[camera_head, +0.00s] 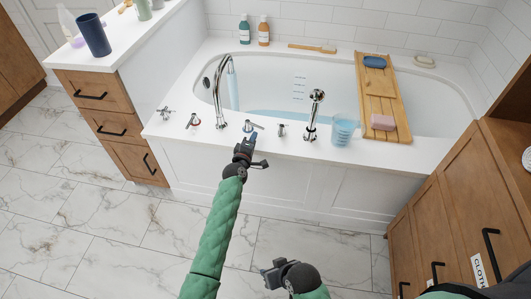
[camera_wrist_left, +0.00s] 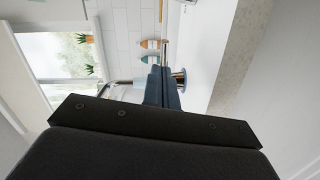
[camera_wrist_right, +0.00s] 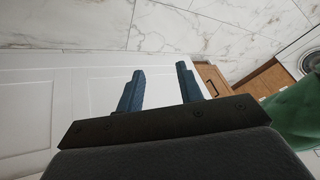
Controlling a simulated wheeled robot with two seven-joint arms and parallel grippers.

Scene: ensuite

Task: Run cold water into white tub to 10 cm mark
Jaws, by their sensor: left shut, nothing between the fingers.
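The white tub (camera_head: 430,105) holds a shallow pool of bluish water (camera_head: 290,113). A pale blue stream (camera_head: 232,88) falls from the curved chrome spout (camera_head: 220,80). Depth marks (camera_head: 299,85) show on the inner far wall, too small to read. A chrome lever handle (camera_head: 252,126) stands on the front rim right of the spout, another (camera_head: 193,120) left of it. My left gripper (camera_head: 247,141) is shut and empty, right at the right-hand lever; contact is unclear. Its fingers also show in the left wrist view (camera_wrist_left: 165,89). My right gripper (camera_wrist_right: 160,88) is open and empty, low before the tub panel.
A cross handle (camera_head: 165,112), a small knob (camera_head: 281,130), a hand shower (camera_head: 314,108) and a blue cup (camera_head: 344,130) stand along the front rim. A wooden bath tray (camera_head: 378,82) with soap (camera_head: 383,122) spans the tub. Cabinets flank both sides. The marble floor is clear.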

